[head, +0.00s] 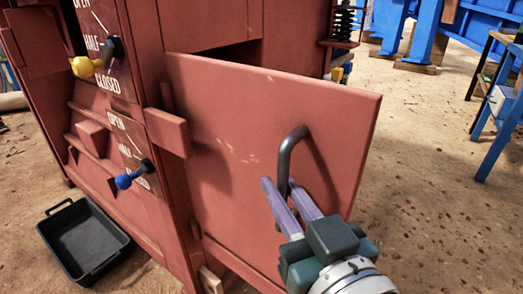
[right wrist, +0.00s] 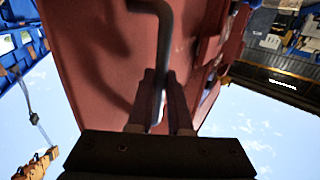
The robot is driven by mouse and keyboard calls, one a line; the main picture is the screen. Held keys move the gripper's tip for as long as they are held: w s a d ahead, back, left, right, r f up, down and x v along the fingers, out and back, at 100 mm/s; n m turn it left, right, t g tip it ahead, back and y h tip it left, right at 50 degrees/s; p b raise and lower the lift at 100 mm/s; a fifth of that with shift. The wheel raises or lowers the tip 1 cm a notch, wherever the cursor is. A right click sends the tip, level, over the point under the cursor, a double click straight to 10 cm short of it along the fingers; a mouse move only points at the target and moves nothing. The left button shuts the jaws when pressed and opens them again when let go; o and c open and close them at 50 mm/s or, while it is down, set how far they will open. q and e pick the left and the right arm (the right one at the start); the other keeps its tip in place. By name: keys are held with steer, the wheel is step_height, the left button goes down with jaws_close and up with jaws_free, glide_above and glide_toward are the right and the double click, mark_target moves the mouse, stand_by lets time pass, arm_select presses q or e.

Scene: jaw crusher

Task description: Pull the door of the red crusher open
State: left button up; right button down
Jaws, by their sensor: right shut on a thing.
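The red crusher (head: 215,28) fills the left and middle of the head view. Its red door (head: 225,120) stands partly open, swung out from the body, with a dark gap showing above its top edge. A dark bent handle (head: 284,150) sits near the door's free edge. My right gripper (head: 285,198) is shut on the handle, one finger on each side of its lower part. In the right wrist view the handle (right wrist: 163,45) runs down between the two fingers, with the door (right wrist: 90,50) behind. My left gripper is not in view.
A black open tray (head: 60,215) lies on the ground at the lower left. Levers with a yellow knob (head: 85,67) and a blue knob (head: 124,181) stick out from the crusher's side. Blue frames (head: 425,30) stand at the back right.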

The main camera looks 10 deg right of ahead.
steer(key=shift+a+f, duration=0.1)
stand_by(0.3)
steer(key=c, duration=0.8)
jaws_free()
steer(key=shift+w, duration=0.1)
steer(key=shift+c, duration=0.2)
steer(key=shift+s, duration=0.5)
steer(key=p+v, duration=0.2)
steer(key=v, duration=0.7)
steer(key=shift+p, duration=0.3)
